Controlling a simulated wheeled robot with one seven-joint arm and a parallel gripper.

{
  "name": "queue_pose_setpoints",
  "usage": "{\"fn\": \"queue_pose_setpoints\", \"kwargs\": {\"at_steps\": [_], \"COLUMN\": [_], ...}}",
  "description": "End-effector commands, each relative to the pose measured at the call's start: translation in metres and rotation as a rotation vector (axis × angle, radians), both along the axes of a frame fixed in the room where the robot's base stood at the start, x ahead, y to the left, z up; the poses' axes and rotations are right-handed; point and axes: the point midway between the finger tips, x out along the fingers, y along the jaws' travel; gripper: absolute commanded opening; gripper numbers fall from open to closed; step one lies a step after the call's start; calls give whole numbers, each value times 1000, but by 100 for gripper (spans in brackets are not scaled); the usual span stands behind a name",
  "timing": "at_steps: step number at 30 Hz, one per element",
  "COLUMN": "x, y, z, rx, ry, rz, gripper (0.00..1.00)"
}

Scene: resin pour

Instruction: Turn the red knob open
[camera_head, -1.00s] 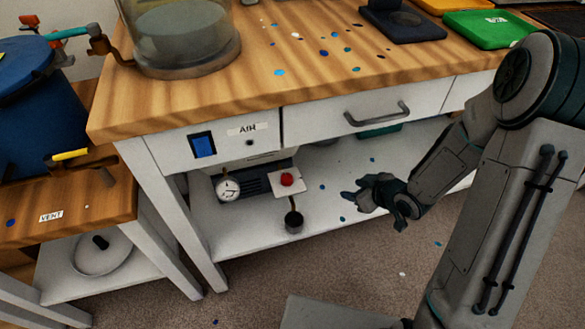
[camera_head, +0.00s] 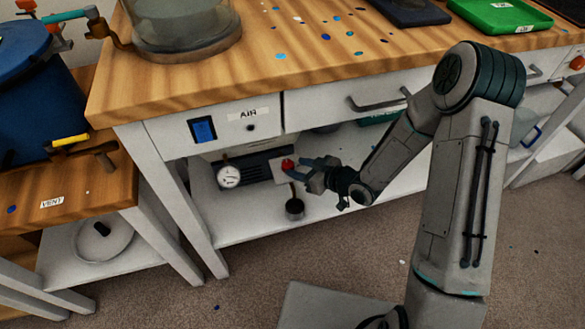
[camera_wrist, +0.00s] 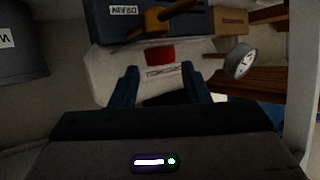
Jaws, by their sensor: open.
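The red knob (camera_head: 288,165) sits on a small pale plate (camera_head: 281,177) in front of the dark machine on the shelf under the bench. In the wrist view the red knob (camera_wrist: 160,55) lies just beyond my fingertips, roughly centred between them. My gripper (camera_head: 308,170) is open and empty, immediately right of the knob in the head view, with its fingers pointing at it. It also shows in the wrist view (camera_wrist: 160,76), with two blue fingers apart. From the head view I cannot tell whether a finger touches the knob.
A round white gauge (camera_head: 229,176) is left of the knob. A dark cup (camera_head: 295,208) stands just below the knob. The bench drawer (camera_head: 350,104) is above my forearm. The shelf (camera_head: 250,225) is mostly clear in front.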

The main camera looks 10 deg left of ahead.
Motion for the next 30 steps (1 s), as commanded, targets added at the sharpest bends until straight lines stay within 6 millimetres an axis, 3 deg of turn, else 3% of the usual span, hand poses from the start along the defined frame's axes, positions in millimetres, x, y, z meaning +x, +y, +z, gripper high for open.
{"fn": "queue_pose_setpoints", "kwargs": {"at_steps": [6,17,18,21,30], "x": [10,12,12,12,11], "y": [23,29,29,29,29], "z": [-12,-13,-13,-13,-14], "rx": [0,-1,-1,-1,0], "ry": [0,1,1,1,0], "rz": [1,0,0,0,-15], "gripper": [42,42,39,12,11]}}
